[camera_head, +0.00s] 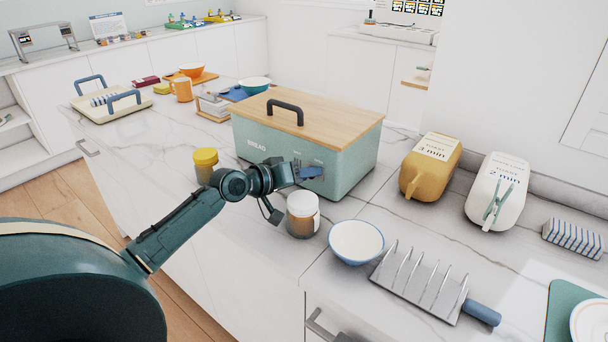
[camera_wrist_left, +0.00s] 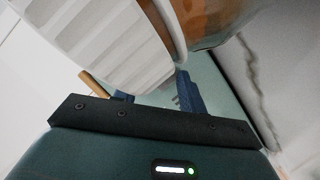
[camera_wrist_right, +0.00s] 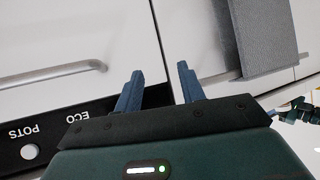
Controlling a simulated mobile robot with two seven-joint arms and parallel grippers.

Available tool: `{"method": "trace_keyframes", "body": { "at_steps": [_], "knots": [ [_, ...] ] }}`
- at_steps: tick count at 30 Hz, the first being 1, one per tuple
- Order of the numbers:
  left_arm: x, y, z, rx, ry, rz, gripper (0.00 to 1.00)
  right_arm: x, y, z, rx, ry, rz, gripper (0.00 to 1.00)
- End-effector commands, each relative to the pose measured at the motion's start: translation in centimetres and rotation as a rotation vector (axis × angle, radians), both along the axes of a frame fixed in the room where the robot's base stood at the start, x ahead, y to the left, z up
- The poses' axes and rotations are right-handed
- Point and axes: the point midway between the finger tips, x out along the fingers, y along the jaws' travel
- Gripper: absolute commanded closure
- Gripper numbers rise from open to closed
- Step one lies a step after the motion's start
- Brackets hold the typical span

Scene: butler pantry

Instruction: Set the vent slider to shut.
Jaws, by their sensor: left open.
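The green bread bin (camera_head: 262,141) with a wooden lid stands on the marble counter. Small markings show on its front around the blue tips of my left gripper (camera_head: 314,172). The vent slider itself cannot be told apart there; the fingers hide that spot. My left gripper is open, close against or touching the bin's front. In the left wrist view its blue fingers (camera_wrist_left: 153,96) are apart before the pale green front, partly behind a jar's ribbed white lid (camera_wrist_left: 105,40). My right gripper (camera_wrist_right: 160,82) is open and empty, near a cabinet front.
The white-lidded jar (camera_head: 302,216) stands just below my left gripper, and a yellow-lidded jar (camera_head: 205,163) stands left of it. A bowl (camera_head: 356,242) and toast rack (camera_head: 420,286) lie to the right. A bar handle (camera_wrist_right: 55,75) and grey towel (camera_wrist_right: 265,35) are near my right gripper.

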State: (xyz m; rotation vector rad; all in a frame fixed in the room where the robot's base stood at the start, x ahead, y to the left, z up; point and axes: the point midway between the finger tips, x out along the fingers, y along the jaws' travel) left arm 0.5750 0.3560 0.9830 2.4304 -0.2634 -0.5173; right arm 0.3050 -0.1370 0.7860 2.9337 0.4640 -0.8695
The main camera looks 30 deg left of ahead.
Motion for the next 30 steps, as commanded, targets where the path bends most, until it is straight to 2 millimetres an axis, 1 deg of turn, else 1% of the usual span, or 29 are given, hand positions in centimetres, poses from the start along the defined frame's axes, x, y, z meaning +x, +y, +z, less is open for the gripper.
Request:
{"method": "trace_keyframes", "body": {
  "at_steps": [1,2,16,26,30],
  "knots": [
    [-0.01,0.01,-0.01,0.000,0.000,0.000,0.59,0.03,0.00,0.04,0.000,-0.001,0.000,0.61],
    [-0.02,0.01,-0.01,0.000,0.000,0.000,0.61,0.03,0.00,0.06,0.001,-0.002,0.000,0.61],
    [-0.05,0.03,0.00,0.000,0.000,0.000,1.00,0.15,0.03,0.39,0.002,-0.009,0.000,0.61],
    [-0.05,0.05,-0.04,0.000,0.001,0.000,1.00,0.13,0.04,0.34,0.002,-0.008,0.001,0.61],
    [0.02,0.67,-0.24,0.003,0.000,0.001,1.00,0.11,0.03,-0.26,0.001,-0.008,0.002,0.61]
  ]
}}
